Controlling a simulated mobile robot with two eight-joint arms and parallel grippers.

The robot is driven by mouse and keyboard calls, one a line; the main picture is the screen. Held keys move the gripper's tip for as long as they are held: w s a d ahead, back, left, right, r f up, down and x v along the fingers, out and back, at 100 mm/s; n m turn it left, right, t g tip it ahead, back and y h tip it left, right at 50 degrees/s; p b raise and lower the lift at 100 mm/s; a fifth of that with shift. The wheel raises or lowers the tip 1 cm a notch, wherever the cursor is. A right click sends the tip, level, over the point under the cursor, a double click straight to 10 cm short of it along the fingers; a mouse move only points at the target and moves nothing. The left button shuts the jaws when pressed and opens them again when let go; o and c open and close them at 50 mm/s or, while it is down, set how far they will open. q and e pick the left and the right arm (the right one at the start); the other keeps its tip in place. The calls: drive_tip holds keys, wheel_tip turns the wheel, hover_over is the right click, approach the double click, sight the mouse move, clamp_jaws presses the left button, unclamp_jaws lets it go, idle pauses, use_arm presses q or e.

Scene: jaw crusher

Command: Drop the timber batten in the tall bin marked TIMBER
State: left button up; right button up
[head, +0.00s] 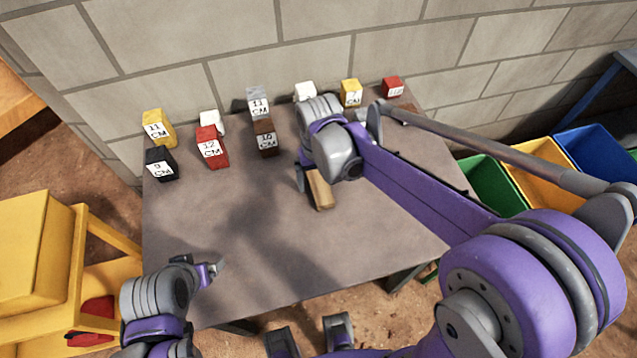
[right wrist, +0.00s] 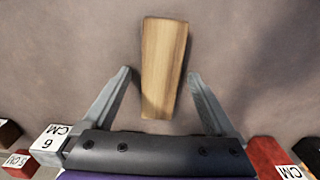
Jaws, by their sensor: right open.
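The timber batten (head: 321,191) is a short light-brown wooden block lying on the grey table (head: 250,260). My right gripper (head: 309,183) is over it in the head view, and the wrist hides part of the batten. In the right wrist view the batten (right wrist: 163,65) lies lengthwise between and beyond the open fingers of my right gripper (right wrist: 160,75), with a gap on both sides. My left gripper (head: 214,268) is above the table's front left, away from the batten; its finger opening is unclear. No TIMBER label is readable on any bin.
Several labelled cubes stand along the table's back and left, including a red one (head: 211,147) and a black one (head: 161,164). Green (head: 488,182), yellow (head: 541,178) and blue (head: 598,152) bins stand right of the table. A yellow machine (head: 40,250) stands left.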

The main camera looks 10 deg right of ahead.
clamp_jaws()
idle(0.4)
